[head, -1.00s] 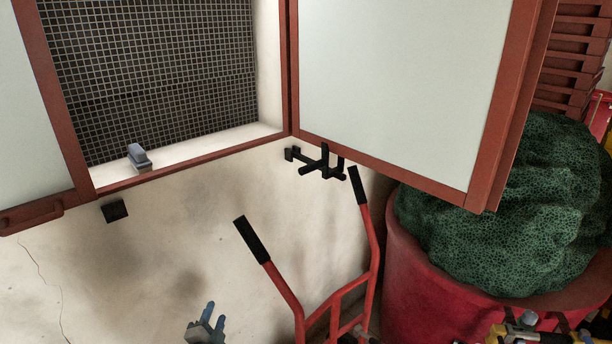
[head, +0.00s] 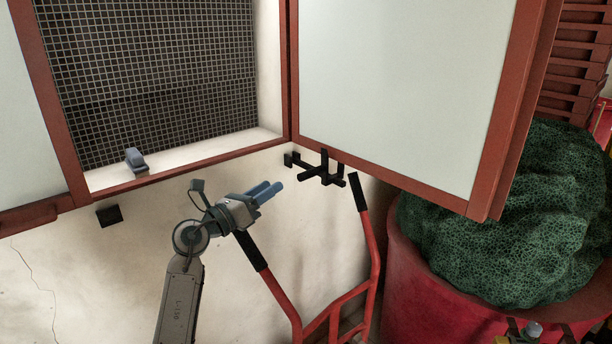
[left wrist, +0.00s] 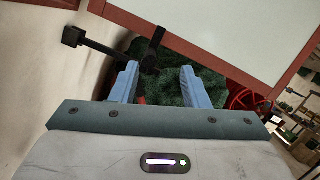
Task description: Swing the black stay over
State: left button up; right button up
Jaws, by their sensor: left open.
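The black stay (head: 311,171) is fixed to the pale wall just under the right corner of the window opening. Its bar reaches out to the right below the open right shutter (head: 400,85), with short upright prongs near its end. My left gripper (head: 272,190) is open and empty, left of the stay and a little lower in the picture, fingers pointing right towards it. In the left wrist view the stay (left wrist: 101,49) runs in from the upper left, its upright end beyond and between the open fingertips (left wrist: 158,75).
A red hand truck with black handles (head: 249,250) stands below the stay. A red tub (head: 410,290) with a green netted heap (head: 520,220) is at the right. A grey latch (head: 136,160) sits on the sill. A black block (head: 109,215) is on the wall at left.

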aim_at(306, 175)
pick_arm(q)
jog(key=w+d+p, duration=0.1)
jog(key=w+d, duration=0.1)
jog(key=w, duration=0.1)
jog(key=w+d+m+g+p, duration=0.1)
jog(key=w+d, duration=0.2)
jog(key=w+d+m+g+y+p, duration=0.1)
jog(key=w+d, duration=0.1)
jog(key=shift+w+d+f, duration=0.25)
jog(key=shift+w+d, duration=0.05)
jog(key=shift+w, duration=0.1)
jog(key=shift+w+d+f, duration=0.1)
jog(key=shift+w+d, duration=0.4)
jog(key=shift+c, duration=0.3)
grip_shut()
